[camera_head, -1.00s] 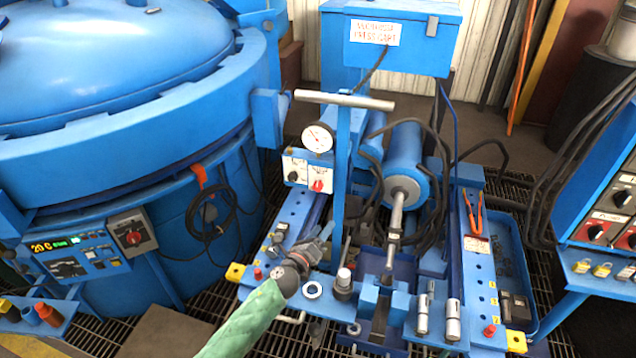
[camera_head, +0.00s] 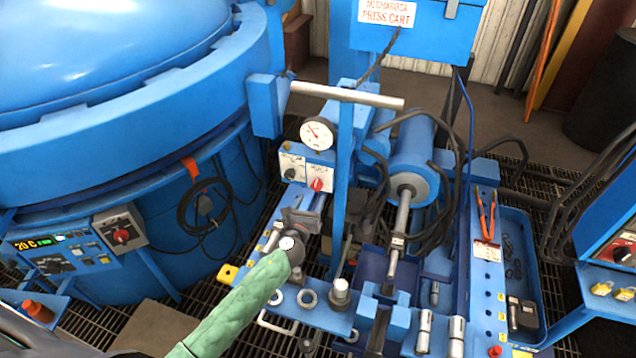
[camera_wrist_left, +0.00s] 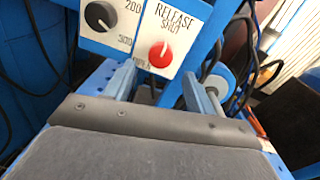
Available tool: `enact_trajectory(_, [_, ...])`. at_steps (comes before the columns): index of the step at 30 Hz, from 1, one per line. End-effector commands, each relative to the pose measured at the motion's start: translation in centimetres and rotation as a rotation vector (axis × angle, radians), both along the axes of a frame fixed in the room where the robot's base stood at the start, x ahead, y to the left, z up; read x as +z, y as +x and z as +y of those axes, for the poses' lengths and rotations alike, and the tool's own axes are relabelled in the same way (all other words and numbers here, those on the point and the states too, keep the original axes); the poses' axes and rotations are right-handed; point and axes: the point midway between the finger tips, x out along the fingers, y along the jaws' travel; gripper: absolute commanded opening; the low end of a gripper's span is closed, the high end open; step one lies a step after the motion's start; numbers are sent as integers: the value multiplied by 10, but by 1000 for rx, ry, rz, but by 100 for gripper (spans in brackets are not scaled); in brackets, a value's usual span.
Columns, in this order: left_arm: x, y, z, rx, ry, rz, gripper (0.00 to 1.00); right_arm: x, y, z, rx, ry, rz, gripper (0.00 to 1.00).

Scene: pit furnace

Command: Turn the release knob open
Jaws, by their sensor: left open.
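The release knob (camera_head: 317,184) is a small red knob on a white plate on the blue press cart, at the right of a black knob (camera_head: 291,173). In the left wrist view the red knob (camera_wrist_left: 160,54) sits under the words RELEASE and SHUT, with its pale mark tilted. My left gripper (camera_head: 304,217) is open and empty, below the red knob in the head view and apart from it. A broad dark grey part of this gripper (camera_wrist_left: 150,125) fills the bottom of the wrist view. My right gripper is not in view.
A round pressure gauge (camera_head: 318,133) sits above the knobs. An upright blue post with a grey crossbar (camera_head: 345,95) stands just right of them. The large blue furnace (camera_head: 110,130) is at the left. Loose fittings (camera_head: 340,291) lie on the cart's front plate.

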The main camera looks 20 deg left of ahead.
Motion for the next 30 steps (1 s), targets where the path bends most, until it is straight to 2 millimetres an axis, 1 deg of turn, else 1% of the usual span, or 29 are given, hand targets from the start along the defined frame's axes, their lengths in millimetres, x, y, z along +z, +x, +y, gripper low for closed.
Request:
enact_trajectory(6, [3, 33, 0, 0, -2, -2, 55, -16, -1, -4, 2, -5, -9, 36])
enact_trajectory(12, [2, 57, 0, 0, -3, -1, 55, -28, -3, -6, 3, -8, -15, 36])
enact_trajectory(18, [1, 68, 0, -1, -2, 0, 55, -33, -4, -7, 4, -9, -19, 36])
enact_trajectory(26, [1, 69, 0, -2, -2, 0, 55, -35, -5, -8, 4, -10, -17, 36])
enact_trajectory(29, [1, 69, 0, -1, -2, 0, 38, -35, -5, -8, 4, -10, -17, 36])
enact_trajectory(30, [1, 68, 0, -2, -2, 0, 30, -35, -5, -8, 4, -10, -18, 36])
